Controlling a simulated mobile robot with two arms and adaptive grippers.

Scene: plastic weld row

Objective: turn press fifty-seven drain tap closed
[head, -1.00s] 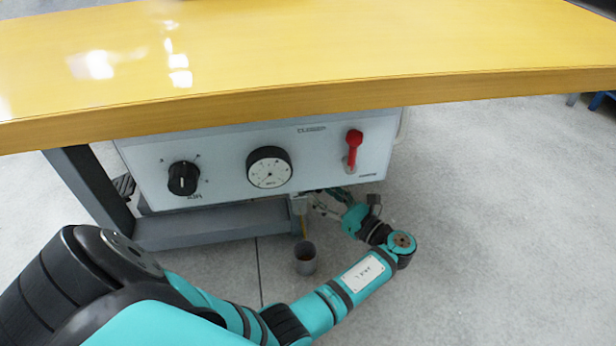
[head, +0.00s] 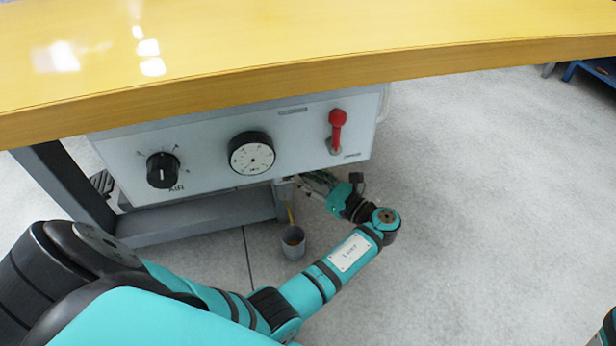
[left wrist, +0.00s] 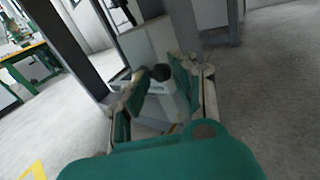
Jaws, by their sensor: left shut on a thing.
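The drain tap sits under the white press panel, mostly hidden by my gripper in the head view. In the left wrist view a pale tap body with a black round end (left wrist: 161,73) lies between my fingers. My left gripper (head: 304,184) reaches in from the right under the panel and is shut on the tap; its fingers also show in the left wrist view (left wrist: 158,92). A thin amber stream (head: 290,214) shows below the tap, above a grey cup (head: 292,248) on the floor. The cup holds something brown. My right gripper is out of view.
The panel (head: 210,150) carries a black knob (head: 162,170), a round gauge (head: 251,153) and a red lever (head: 337,130). A yellow tabletop (head: 330,40) overhangs it. A grey leg and beam (head: 200,226) stand at left.

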